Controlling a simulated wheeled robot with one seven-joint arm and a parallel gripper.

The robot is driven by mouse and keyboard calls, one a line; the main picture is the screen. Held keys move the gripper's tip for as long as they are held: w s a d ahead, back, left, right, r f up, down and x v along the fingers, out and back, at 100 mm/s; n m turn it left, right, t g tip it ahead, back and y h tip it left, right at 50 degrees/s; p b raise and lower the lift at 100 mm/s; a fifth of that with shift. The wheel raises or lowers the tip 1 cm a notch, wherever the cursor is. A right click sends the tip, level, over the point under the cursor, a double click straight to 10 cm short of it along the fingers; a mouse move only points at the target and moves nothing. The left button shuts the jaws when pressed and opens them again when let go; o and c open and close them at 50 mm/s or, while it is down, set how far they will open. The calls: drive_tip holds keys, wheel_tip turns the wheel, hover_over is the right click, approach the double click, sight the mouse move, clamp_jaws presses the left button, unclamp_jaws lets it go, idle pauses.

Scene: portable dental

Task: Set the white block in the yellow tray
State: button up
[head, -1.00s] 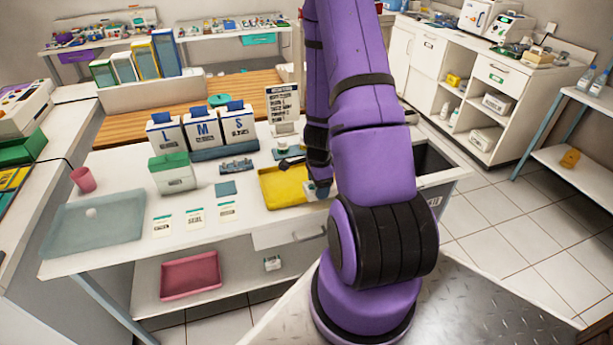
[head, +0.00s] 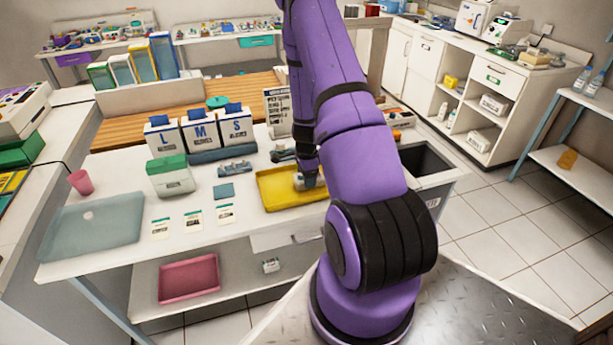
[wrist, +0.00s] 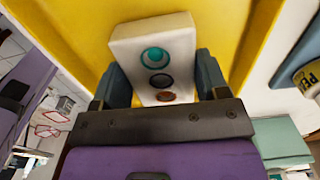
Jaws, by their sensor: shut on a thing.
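The white block (wrist: 158,60) carries a teal, a dark and a reddish-brown round mark on one face. In the wrist view it stands between the two fingers of my gripper (wrist: 155,80), which is shut on it. The yellow tray (head: 278,199) lies on the white table, and its floor and rim fill much of the wrist view (wrist: 75,22). In the head view my gripper (head: 305,182) is over the right part of the tray, with the block partly hidden by it. I cannot tell whether the block touches the tray floor.
A small teal square (head: 223,191), label cards (head: 193,219) and a green-lidded box (head: 171,178) lie left of the tray. Glove boxes (head: 200,131) and a black-and-white sign (head: 277,111) stand behind. A dark open bin (head: 427,161) is at the right.

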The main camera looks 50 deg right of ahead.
drive_tip(key=shift+f, duration=0.15)
drive_tip(key=o, duration=1.1)
wheel_tip(320, 180, up, 12)
drive_tip(key=a+r+n+t, duration=0.1)
drive_tip(key=a+r+n, duration=0.4)
drive_tip(key=a+r, duration=0.55)
drive_tip(key=a+r+n+t, duration=0.2)
drive_tip(key=a+r+n, duration=0.45)
drive_tip(key=r, duration=0.65)
drive_tip(key=s+a+r+n, duration=0.4)
drive_tip(key=s, duration=0.2)
drive_tip(key=s+a+r+n+t, duration=0.1)
drive_tip(key=s+a+r+n, duration=0.3)
drive_tip(key=s+a, duration=0.1)
drive_tip(key=s+a+r+n+t, duration=0.1)
drive_tip(key=s+a+r+n, duration=0.3)
drive_tip(key=s, duration=0.3)
drive_tip(key=shift+s+a+r+n, duration=0.1)
drive_tip(key=shift+s+a+n, duration=0.25)
drive_tip(key=shift+a+n, duration=0.15)
